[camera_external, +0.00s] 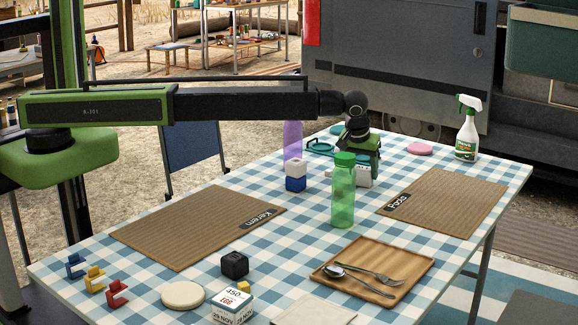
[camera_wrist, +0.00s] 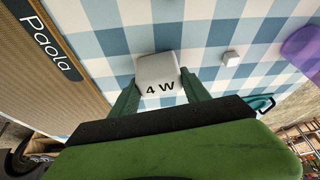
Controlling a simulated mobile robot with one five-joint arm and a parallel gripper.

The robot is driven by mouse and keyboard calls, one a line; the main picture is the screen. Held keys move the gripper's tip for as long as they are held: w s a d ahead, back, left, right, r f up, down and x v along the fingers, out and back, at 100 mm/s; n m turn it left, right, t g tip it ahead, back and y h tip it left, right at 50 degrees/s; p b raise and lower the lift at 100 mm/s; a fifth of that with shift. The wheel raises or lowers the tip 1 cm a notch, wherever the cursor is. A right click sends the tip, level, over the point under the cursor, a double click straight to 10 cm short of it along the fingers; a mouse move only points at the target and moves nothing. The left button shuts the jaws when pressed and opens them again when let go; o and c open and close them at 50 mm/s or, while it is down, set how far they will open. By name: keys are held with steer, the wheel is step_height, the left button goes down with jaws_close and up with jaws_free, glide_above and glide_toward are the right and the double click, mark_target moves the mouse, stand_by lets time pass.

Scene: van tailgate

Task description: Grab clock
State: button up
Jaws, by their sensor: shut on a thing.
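A white box-shaped thing marked "4 W" (camera_wrist: 157,72) sits between my gripper's two green fingers in the wrist view. In the external view it shows as a white block (camera_external: 364,180) below my gripper (camera_external: 361,168), at the far part of the table. No clock face shows on it, so I cannot tell for sure that it is the clock. My gripper points down and is shut on this box, with one finger at each side. The box is at or very near the tablecloth; I cannot tell whether it touches.
A green bottle (camera_external: 343,195) stands just in front of my gripper. A purple bottle (camera_external: 292,142) and stacked white and blue cubes (camera_external: 296,177) stand to its left. A spray bottle (camera_external: 466,135) and pink disc (camera_external: 419,149) are right. A wooden tray (camera_external: 409,257) is in front.

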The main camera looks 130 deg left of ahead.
mark_target(363, 168)
step_height(363, 168, up, 5)
steer(key=p, duration=0.4)
steer(key=shift+p, duration=0.4)
steer(key=w+d+r+p, duration=0.2)
steer(key=d+r+p, duration=0.4)
steer(key=d, duration=0.5)
steer(key=shift+d, duration=0.25)
